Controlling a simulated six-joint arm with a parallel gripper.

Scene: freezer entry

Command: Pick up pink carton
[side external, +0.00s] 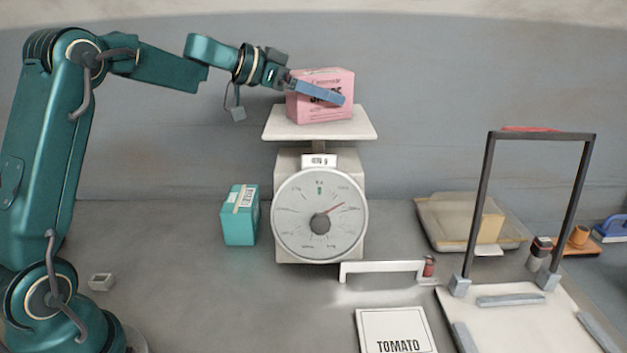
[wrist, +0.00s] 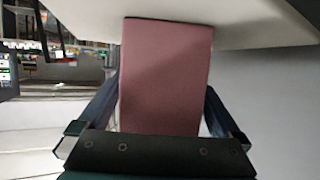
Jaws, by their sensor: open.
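The pink carton (side external: 320,103) with dark lettering sits upright on the flat top plate (side external: 288,126) of a dial scale (side external: 320,216). My gripper (side external: 334,95) is at the carton, with one blue finger passing across its front face. In the wrist view the carton (wrist: 166,70) stands between the two open fingers (wrist: 160,108), one on each side. A gap shows on the carton's right in that view; on the left I cannot tell if the finger touches. The far finger is hidden behind the carton in the side view.
A teal carton (side external: 240,215) stands left of the scale. A white handle-shaped bar (side external: 382,267), a TOMATO card (side external: 396,332) and a dark upright frame (side external: 488,205) are on the right. A clear tray (side external: 450,238) lies farther back. The counter left of the teal carton is mostly clear.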

